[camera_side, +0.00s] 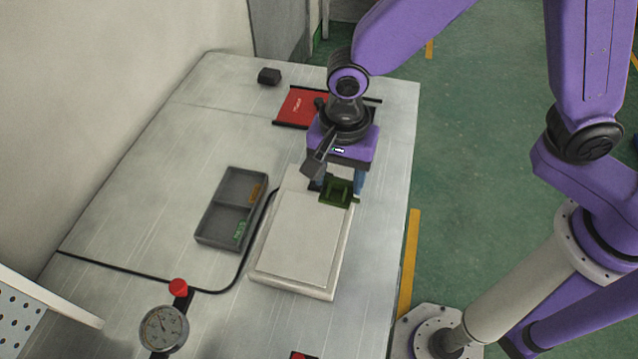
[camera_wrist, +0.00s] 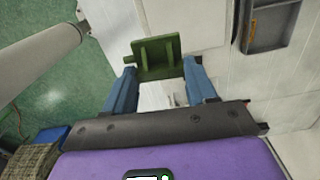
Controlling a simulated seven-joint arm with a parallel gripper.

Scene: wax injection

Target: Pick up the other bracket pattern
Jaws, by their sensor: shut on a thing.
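The bracket pattern (camera_side: 338,190) is dark green, with a square plate and raised ribs. It also shows in the wrist view (camera_wrist: 158,56), between the tips of my two blue fingers. My gripper (camera_side: 338,186) points down and is shut on the bracket pattern, one finger at each side. In the side view the pattern is over the far right end of the white slab (camera_side: 300,240). I cannot tell whether it touches the slab. No second bracket pattern is clearly visible.
A grey two-compartment tray (camera_side: 203,232), with orange and green markings inside, stands left of the slab. A red item (camera_side: 297,105) lies behind my gripper, and a small dark block (camera_side: 269,76) farther back. A dial gauge (camera_side: 163,329) stands at front left. The left of the table is clear.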

